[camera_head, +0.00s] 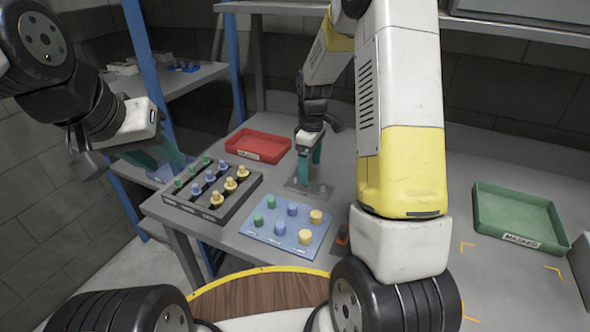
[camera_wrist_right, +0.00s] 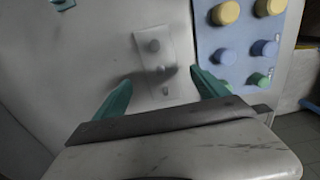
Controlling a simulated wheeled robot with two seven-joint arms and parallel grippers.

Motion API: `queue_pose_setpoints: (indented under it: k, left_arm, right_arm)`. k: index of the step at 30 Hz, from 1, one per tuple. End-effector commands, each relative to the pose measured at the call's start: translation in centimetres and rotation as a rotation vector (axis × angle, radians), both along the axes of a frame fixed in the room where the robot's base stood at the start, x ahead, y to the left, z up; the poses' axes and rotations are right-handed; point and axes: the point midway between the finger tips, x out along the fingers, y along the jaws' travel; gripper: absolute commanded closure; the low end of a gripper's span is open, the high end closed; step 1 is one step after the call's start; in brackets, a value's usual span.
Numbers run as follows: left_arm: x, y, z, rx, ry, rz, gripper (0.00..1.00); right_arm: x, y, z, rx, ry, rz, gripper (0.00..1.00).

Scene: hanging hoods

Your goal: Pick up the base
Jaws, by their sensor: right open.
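The base is a grey, see-through-looking plate with a short round peg; it lies flat on the grey table in the head view (camera_head: 297,188) and in the right wrist view (camera_wrist_right: 151,48). My right gripper (camera_head: 310,176) is open, fingers pointing down over the plate.
A blue board (camera_head: 283,245) with green, blue and yellow knobs lies just in front of the base. A dark rack (camera_head: 245,193) of coloured pegs stands left, a red tray (camera_head: 270,147) behind it. A green tray (camera_head: 510,225) sits right. Table behind the base is clear.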

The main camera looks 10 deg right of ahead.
Motion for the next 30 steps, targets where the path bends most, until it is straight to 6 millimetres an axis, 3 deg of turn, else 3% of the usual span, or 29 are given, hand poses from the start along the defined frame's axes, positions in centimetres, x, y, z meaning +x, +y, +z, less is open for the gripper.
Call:
queue_pose_setpoints:
  k: [12, 21, 23, 30]
  left_arm:
    - [0.0, 0.0, 0.0, 0.000, 0.000, 0.000, 0.64]
    - [0.0, 0.0, 0.0, 0.000, 0.000, 0.000, 0.64]
    - [0.0, 0.0, 0.0, 0.000, 0.000, 0.000, 0.64]
    - [0.0, 0.0, 0.0, 0.000, 0.000, 0.000, 0.64]
  right_arm:
    - [0.0, 0.2, -5.6, 0.000, 0.002, -0.001, 0.16]
    - [0.1, 0.2, -6.2, 0.000, -0.001, -0.002, 0.16]
    - [0.1, 0.2, -6.2, 0.000, -0.001, -0.002, 0.24]
    - [0.1, 0.2, -6.2, 0.000, -0.001, -0.002, 0.71]
